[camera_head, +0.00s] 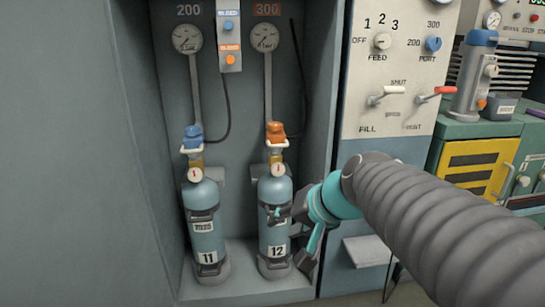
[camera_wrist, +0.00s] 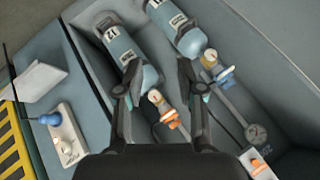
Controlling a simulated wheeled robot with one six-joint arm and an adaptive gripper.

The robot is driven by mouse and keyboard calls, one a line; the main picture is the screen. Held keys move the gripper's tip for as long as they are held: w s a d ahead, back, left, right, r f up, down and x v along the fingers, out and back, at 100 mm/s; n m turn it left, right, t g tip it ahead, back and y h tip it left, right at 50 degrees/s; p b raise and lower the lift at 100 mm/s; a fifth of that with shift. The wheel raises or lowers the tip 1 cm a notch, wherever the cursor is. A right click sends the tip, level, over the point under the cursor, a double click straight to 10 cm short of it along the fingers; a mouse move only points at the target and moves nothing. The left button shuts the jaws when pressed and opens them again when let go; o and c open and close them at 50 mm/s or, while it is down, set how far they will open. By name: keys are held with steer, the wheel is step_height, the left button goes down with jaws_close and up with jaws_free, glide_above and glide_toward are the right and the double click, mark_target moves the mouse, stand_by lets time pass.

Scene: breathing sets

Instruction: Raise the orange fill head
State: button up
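The orange fill head (camera_head: 275,132) sits above the neck of blue cylinder 12 (camera_head: 273,190), over a white handle ring and a small round gauge.
Cylinder 11 (camera_head: 205,225) with a blue fill head (camera_head: 192,137) stands to the left in the same cabinet. Hoses and the 300 gauge (camera_head: 265,38) are above. The switch panel (camera_head: 400,70) borders the right. A small ledge (camera_head: 366,250) sticks out below it.

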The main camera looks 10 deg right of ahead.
steer(key=w+d+m+t+y+b, duration=0.2)
steer(key=w+m+t+b, duration=0.15)
steer(key=w, duration=1.05)
steer(key=m+t+b, duration=0.4)
steer(key=m, duration=0.3)
glide_toward(280, 146)
steer(key=shift+h, duration=0.3)
steer(key=p+x, duration=0.1)
steer(key=x, duration=0.9)
steer(key=shift+w+a+p, duration=0.25)
steer(key=shift+a+p, duration=0.1)
steer(key=shift+p, duration=0.05)
jaws_close()
